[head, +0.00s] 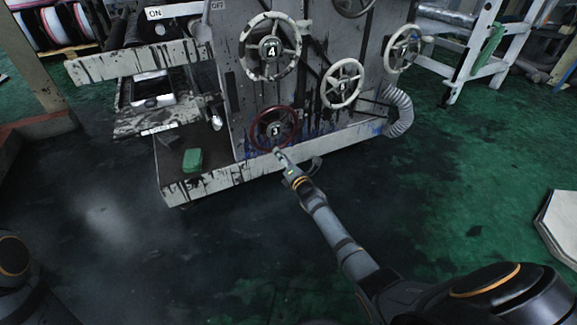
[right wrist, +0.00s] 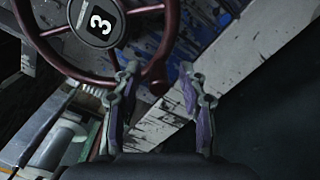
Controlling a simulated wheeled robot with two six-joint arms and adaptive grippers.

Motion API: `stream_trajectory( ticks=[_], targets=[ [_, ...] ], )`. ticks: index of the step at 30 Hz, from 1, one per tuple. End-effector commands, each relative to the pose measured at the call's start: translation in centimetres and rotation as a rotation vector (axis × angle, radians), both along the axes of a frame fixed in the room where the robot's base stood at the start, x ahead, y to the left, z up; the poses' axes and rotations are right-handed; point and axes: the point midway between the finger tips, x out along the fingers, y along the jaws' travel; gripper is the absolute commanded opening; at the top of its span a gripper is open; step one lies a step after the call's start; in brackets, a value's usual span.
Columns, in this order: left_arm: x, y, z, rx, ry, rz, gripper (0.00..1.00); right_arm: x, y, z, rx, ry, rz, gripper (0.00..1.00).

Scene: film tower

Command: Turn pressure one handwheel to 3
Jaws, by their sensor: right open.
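A dark red handwheel (head: 275,129) sits low on the front of the grey machine, with a 3 on its dark hub. It fills the upper left of the right wrist view (right wrist: 98,22), where the 3 appears turned sideways. My right gripper (head: 279,152) is at the wheel's lower rim. In the right wrist view its fingers (right wrist: 160,76) are spread, with the lower rim showing between them; the left finger overlaps the rim and the right one is apart from it. I cannot tell whether they touch. I see no label naming pressure one. My left gripper is out of view.
White paint-chipped handwheels (head: 270,47), (head: 343,83), (head: 403,48) stand above and right of the red one. A green block (head: 193,160) lies on the machine's base ledge (head: 220,181). A ribbed hose (head: 400,112) hangs at right. The floor in front is clear.

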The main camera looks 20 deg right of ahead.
Motion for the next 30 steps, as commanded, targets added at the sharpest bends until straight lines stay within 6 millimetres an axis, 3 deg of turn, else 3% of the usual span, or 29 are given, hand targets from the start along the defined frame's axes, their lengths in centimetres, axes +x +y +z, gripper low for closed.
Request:
stream_trajectory(
  ticks=[9,12,18,30],
  targets=[
    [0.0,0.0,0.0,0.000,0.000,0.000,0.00,-7.9,-0.3,-0.2,-0.001,0.003,0.001,0.42],
    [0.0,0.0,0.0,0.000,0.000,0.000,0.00,-9.4,-0.3,-0.1,0.000,0.003,0.001,0.42],
    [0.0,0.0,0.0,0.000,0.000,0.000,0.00,-10.7,-0.4,-0.1,-0.001,0.002,0.000,0.42],
    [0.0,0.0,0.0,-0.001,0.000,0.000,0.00,-10.7,-0.4,-0.1,-0.001,0.002,0.000,0.42]
  ],
)
